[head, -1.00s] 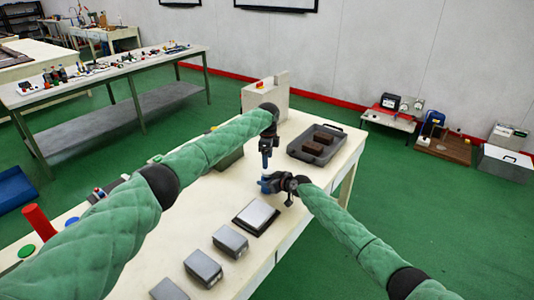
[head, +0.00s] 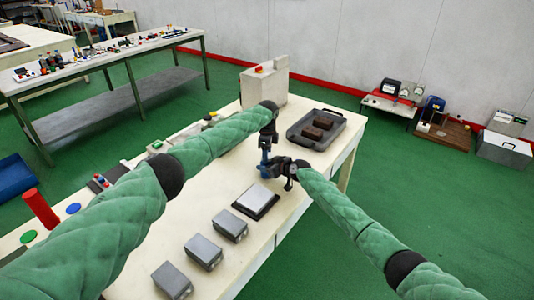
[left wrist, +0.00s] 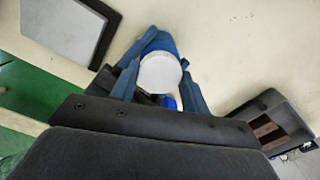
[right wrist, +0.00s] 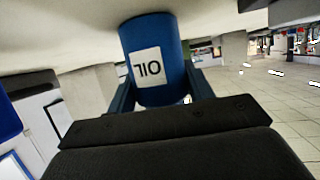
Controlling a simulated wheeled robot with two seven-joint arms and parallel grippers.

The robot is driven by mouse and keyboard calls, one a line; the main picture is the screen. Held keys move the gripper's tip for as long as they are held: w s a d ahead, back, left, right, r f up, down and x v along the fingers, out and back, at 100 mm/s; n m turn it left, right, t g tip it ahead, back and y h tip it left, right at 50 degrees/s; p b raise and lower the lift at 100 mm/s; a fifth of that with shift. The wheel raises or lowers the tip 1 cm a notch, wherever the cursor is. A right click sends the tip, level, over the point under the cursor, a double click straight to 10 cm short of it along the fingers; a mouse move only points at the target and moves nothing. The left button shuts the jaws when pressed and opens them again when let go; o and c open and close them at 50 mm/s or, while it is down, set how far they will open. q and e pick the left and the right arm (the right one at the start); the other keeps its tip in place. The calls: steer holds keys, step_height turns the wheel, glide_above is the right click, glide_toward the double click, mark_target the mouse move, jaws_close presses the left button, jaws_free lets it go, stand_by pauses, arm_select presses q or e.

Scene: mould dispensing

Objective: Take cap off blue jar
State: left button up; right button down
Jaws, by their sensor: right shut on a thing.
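The blue jar (right wrist: 153,40) fills the middle of the right wrist view, with a white label reading "OIL" upside down in the picture. My right gripper (right wrist: 160,90) is shut on the jar, with one finger on each side of it. The jar's white cap (left wrist: 160,73) faces up in the left wrist view. My left gripper (left wrist: 160,88) is over it, with its blue fingers apart on either side of the cap and a narrow gap at the right finger. In the head view my left gripper (head: 266,150) is directly above my right gripper (head: 280,168), hiding most of the jar.
A grey tray (head: 340,135) with brown blocks stands at the back right of the table. A dark-edged flat plate (head: 256,199) and several grey boxes (head: 203,250) lie in front. A pale box with a red button (head: 262,88) stands at the back.

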arm_select(q)
steer(key=shift+c, duration=0.6)
steer(key=shift+n, duration=1.7)
steer(key=o, duration=1.1)
steer(key=shift+r, duration=0.1)
steer(key=shift+r, duration=2.2)
arm_select(e)
steer(key=c, duration=0.5)
jaws_free()
arm_select(q)
steer(key=shift+f, duration=0.1)
arm_select(e)
steer(key=shift+s+d, duration=0.1)
